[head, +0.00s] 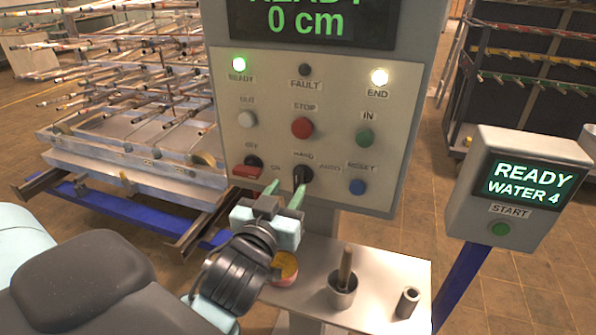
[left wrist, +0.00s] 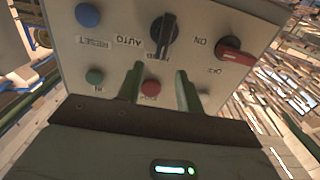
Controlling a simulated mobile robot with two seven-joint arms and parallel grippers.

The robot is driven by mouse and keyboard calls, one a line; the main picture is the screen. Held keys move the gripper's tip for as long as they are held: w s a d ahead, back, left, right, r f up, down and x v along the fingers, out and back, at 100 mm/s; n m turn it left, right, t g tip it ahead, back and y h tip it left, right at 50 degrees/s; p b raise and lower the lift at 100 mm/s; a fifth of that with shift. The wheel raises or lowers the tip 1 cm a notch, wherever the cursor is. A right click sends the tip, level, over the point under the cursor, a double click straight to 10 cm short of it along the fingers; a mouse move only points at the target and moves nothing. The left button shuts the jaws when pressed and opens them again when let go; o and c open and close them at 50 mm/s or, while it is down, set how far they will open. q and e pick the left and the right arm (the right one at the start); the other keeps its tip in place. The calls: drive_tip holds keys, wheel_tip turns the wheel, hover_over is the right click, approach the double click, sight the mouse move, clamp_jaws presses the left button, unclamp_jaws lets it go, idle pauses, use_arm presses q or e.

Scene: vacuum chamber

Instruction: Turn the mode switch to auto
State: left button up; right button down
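The mode switch (head: 303,173) is a black knob low on the grey control panel (head: 270,105), under the label HAND, with AUTO to its right. In the left wrist view the panel is upside down; the knob (left wrist: 164,38) stands roughly upright in the picture, in line with HAND, and AUTO is to its left. My left gripper (head: 285,191) is open and empty just in front of the panel, its two green fingers apart. The left wrist view shows the fingertips (left wrist: 159,76) below the knob in the picture, not around it. My right gripper is not in view.
The red OFF/ON switch (head: 247,169) and blue RESET button (head: 357,187) flank the knob. The red STOP button (head: 302,127) is above it. Below, a metal shelf (head: 385,268) holds a cup (head: 342,293), a small cylinder (head: 408,302) and a round tin (head: 285,268).

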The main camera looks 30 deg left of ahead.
sight(296, 175)
use_arm(q)
drive_tip(key=shift+p+x, duration=0.4)
drive_tip(key=shift+x, duration=3.4)
clamp_jaws()
